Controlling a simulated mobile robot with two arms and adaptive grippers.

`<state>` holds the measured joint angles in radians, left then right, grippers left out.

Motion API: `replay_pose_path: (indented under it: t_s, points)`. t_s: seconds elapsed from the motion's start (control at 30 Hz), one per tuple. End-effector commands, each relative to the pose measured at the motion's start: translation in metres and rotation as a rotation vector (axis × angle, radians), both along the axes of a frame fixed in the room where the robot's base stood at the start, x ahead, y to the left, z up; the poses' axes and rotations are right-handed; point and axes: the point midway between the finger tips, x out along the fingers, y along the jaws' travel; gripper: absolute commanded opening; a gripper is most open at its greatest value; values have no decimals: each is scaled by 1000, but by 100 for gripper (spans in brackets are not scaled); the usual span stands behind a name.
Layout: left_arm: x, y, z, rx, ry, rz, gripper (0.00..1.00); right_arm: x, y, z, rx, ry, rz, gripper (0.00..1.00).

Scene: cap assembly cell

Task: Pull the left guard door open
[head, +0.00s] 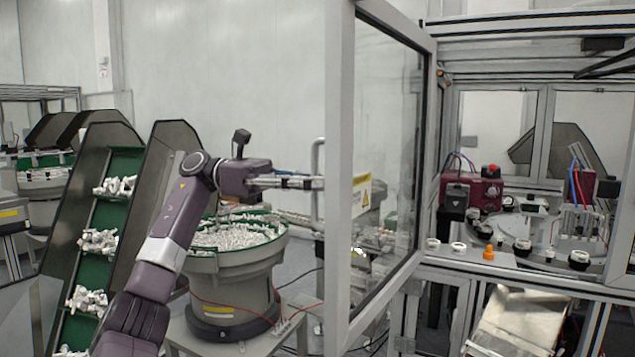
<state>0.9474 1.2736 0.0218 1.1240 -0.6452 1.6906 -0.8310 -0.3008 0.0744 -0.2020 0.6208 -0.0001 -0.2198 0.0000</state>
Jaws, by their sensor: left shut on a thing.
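The left guard door (343,185) is a clear panel in a grey metal frame, standing swung out from the machine frame on its hinge side. Its pale bar handle (316,190) sticks out on the left of the door's near edge. My left gripper (312,183) reaches in from the left with its fingers shut on the handle. The fingertips are small in the picture. My right gripper is not in view.
A bowl feeder (235,270) with white caps stands behind my left arm. A green-belted conveyor (98,215) rises at the left. Inside the cell, a round table (545,250) carries fixtures, beside a dark red unit (480,190). A metal chute (520,318) sits below.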

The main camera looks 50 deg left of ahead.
Motion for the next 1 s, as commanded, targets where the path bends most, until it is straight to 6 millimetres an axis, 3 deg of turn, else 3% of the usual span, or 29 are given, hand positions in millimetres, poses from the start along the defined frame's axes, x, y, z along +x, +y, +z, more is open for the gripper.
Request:
replay_pose_path:
  t_s: [0.17, 0.2, 0.27, 0.57, 1.0]
  points:
    - [0, -1, -3, 7, 6, -3, 0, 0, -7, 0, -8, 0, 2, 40]
    - [0, -1, -3, 7, 6, -3, 10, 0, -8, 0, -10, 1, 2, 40]
    - [0, -1, -3, 6, 5, -2, 15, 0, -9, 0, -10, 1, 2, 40]
    - [-1, 1, -1, 4, 2, 0, 15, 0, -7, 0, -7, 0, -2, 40]
    - [-24, 49, 0, 0, 0, 2, 15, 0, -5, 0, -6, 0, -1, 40]
